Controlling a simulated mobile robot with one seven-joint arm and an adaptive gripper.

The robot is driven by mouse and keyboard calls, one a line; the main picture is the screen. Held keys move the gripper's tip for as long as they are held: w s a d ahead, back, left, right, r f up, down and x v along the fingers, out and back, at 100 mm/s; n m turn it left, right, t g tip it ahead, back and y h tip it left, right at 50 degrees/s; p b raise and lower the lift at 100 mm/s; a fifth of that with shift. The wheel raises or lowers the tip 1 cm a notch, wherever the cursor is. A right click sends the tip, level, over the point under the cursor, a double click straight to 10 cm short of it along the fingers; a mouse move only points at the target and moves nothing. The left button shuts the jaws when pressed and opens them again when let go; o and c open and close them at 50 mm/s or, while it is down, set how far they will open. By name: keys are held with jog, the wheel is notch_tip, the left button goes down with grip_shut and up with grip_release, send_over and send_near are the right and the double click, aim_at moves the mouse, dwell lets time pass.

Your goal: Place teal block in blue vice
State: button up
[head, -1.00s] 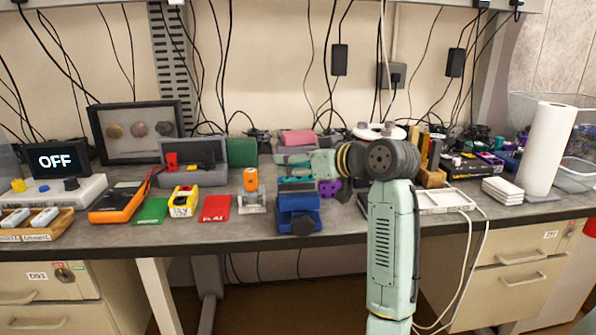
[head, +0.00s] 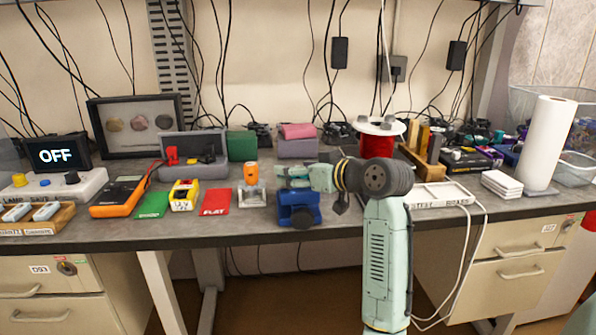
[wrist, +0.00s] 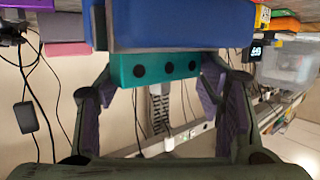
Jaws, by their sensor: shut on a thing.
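The blue vice (head: 299,208) stands near the front edge of the bench, left of my arm. It fills the top of the wrist view (wrist: 165,25), which is upside down. The teal block (wrist: 150,69) has several dark round holes along its face. It is held between the purple fingers of my gripper (wrist: 160,78), just above or at the top of the vice. I cannot tell if it sits between the vice's jaws.
An orange-topped grey fixture (head: 251,185) and a red card (head: 215,202) are left of the vice. Behind it are a pink roll on a grey block (head: 298,147) and a red spool (head: 375,142). A white labelled tray (head: 440,196) lies to the right.

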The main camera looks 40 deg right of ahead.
jog(key=o, duration=1.3)
jog(key=shift+f, duration=0.5)
jog(key=shift+o, duration=0.2)
jog(key=shift+r, duration=0.1)
jog(key=shift+r+p, duration=0.35)
jog(key=shift+r, duration=0.1)
jog(key=b+v, duration=0.2)
jog(key=v, duration=1)
jog(key=shift+r+b, duration=0.35)
jog(key=shift+w, duration=0.15)
